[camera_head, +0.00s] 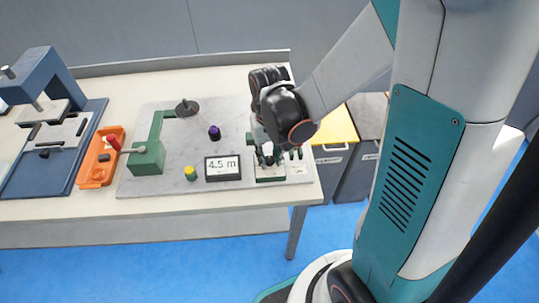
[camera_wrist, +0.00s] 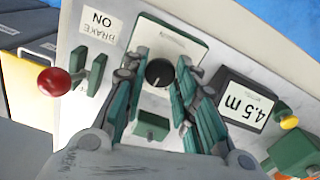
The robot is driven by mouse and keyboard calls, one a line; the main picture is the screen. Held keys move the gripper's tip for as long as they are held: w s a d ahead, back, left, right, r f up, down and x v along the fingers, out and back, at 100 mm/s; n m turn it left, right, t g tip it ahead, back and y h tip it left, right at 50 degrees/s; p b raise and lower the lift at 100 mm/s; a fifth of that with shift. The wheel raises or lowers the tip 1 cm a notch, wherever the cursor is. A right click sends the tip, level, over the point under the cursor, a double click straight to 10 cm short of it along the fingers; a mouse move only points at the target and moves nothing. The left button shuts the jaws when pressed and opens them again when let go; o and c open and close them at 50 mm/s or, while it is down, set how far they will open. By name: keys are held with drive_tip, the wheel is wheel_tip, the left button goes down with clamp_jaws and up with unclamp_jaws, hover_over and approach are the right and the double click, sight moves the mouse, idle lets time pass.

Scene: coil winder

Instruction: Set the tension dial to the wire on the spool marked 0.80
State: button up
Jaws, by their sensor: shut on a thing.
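The tension dial (camera_wrist: 159,72) is a round black knob with a light pointer mark on a white plate with small lettering I cannot read. My gripper (camera_wrist: 161,66) has its dark-tipped green fingers on either side of the knob, shut on it. In the head view my gripper (camera_head: 265,153) reaches down at the right end of the grey plate and largely hides the dial. A small purple-topped piece (camera_head: 214,132) stands on that plate; I cannot tell whether it is the spool. No 0.80 mark is legible.
A display (camera_head: 223,167) reads 4.5 m beside a yellow knob (camera_head: 190,173). A red ball handle (camera_wrist: 53,82) and a "BRAKE ON" label (camera_wrist: 101,26) lie near my gripper. A green winder frame (camera_head: 147,158), orange tray (camera_head: 101,158) and blue press (camera_head: 50,75) stand leftward.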

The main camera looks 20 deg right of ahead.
sight(270, 160)
drive_tip(key=m, duration=0.4)
drive_tip(key=shift+m, duration=0.3)
drive_tip(key=m, duration=0.3)
drive_tip(key=shift+m, duration=0.3)
drive_tip(key=m, duration=0.4)
drive_tip(key=shift+b, duration=0.3)
drive_tip(key=m, duration=0.4)
drive_tip(key=shift+m, duration=0.3)
drive_tip(key=o, duration=1.1)
wheel_tip(270, 160, up, 12)
drive_tip(key=shift+s, duration=0.1)
